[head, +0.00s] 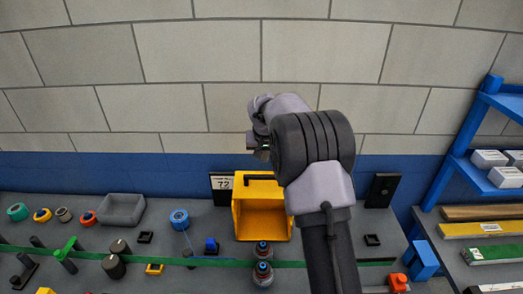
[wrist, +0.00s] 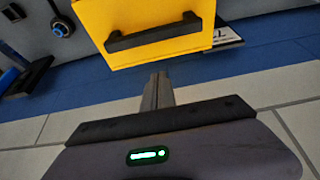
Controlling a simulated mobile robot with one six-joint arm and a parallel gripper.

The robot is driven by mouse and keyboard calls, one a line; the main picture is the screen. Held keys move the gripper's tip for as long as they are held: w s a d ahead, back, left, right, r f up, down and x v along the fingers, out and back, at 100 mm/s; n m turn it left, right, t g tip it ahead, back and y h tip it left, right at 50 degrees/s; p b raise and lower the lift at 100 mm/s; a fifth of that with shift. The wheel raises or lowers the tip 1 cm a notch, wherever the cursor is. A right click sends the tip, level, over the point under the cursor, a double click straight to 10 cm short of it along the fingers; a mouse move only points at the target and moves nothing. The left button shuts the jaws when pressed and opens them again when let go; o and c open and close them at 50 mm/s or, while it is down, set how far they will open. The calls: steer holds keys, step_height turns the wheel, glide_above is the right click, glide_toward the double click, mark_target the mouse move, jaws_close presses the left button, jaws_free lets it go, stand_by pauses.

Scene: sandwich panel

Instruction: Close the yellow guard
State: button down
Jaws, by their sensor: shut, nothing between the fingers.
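The yellow guard (head: 250,222) is a boxy yellow hood on the grey panel near the wall, partly hidden behind my arm. It appears raised, with its hollow side toward the head camera. Its black bar handle (head: 258,178) is at the upper edge. In the wrist view, the guard's yellow face (wrist: 150,20) fills the top middle, with the handle (wrist: 153,38) across it. My gripper (wrist: 158,80) is shut and empty, just below the handle in that picture and apart from it. In the head view, my gripper (head: 261,150) is above the guard, in front of the wall.
A black-and-white number sign (head: 222,184) stands left of the guard. Several knobs, a grey tray (head: 121,209) and a green strip (head: 150,258) lie left. A blue shelf (head: 470,150) stands right.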

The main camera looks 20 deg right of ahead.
mark_target(264, 183)
steer(key=x, duration=0.3)
steer(key=shift+s+a+f, duration=0.1)
steer(key=shift+s+a, duration=0.05)
steer(key=s, duration=0.1)
steer(key=s+a, duration=0.1)
steer(key=s, duration=0.1)
steer(key=shift+s+a+b, duration=0.1)
steer(key=shift+a+b, duration=0.1)
steer(key=shift+b, duration=0.2)
steer(key=shift+s+f+b, duration=0.1)
steer(key=shift+b, duration=0.2)
